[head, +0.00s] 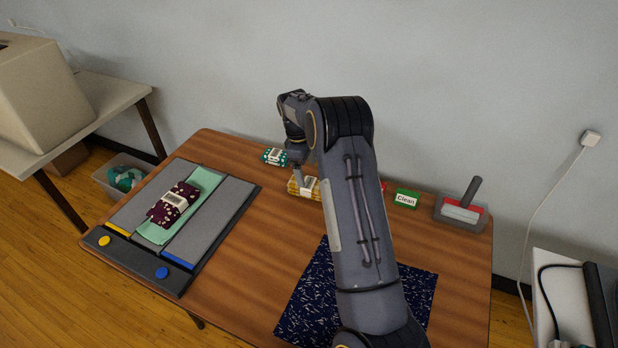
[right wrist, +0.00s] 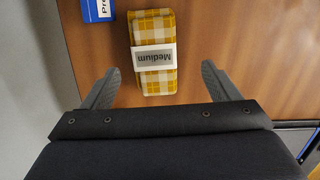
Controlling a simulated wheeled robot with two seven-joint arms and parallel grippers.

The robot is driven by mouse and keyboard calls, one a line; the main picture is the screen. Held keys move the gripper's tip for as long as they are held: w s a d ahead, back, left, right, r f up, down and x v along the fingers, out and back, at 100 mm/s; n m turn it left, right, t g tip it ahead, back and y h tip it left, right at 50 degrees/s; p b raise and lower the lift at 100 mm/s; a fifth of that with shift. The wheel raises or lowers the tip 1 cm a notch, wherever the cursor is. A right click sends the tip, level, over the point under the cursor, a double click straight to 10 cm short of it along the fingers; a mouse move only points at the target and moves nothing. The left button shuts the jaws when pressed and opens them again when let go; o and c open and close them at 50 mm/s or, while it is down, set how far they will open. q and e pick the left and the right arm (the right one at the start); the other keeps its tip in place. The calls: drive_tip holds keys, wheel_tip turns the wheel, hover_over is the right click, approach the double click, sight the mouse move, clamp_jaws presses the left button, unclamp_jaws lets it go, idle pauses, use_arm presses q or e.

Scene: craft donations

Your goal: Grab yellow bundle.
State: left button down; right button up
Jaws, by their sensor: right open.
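The yellow bundle (head: 296,188) is a yellow and white checked cloth bundle with a white paper band. It lies on the wooden table, partly hidden behind my right arm in the head view. In the right wrist view the yellow bundle (right wrist: 153,55) lies ahead of the fingers, and its band reads "Medium". My right gripper (right wrist: 161,80) is open, with one finger on either side of the bundle's near end and gaps to both. In the head view my right gripper (head: 297,168) is seen just above the bundle. My left gripper is in neither view.
A teal patterned bundle (head: 274,156) lies just behind it. A blue label card (right wrist: 97,8) is close beside it. A green "Clean" card (head: 406,199) and a grey bin (head: 461,212) stand right. A maroon bundle (head: 174,203) lies on the grey board (head: 213,230). Dark cloth (head: 308,290) lies in front.

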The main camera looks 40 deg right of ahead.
sight(309, 182)
drive_tip(key=shift+w+d, duration=0.2)
drive_tip(key=shift+w+d+f, duration=0.1)
drive_tip(key=shift+f, duration=0.25)
drive_tip(key=shift+s+f, duration=0.2)
drive_tip(key=shift+f, duration=0.65)
drive_tip(key=shift+s+d+f+p, duration=0.15)
drive_tip(key=shift+f+p, duration=0.2)
drive_tip(key=shift+f, duration=1)
drive_tip(key=shift+d+f+p, duration=0.1)
drive_tip(key=shift+f+p, duration=0.25)
drive_tip(key=shift+f, duration=0.95)
drive_tip(key=c, duration=1.1)
drive_tip(key=shift+r, duration=0.1)
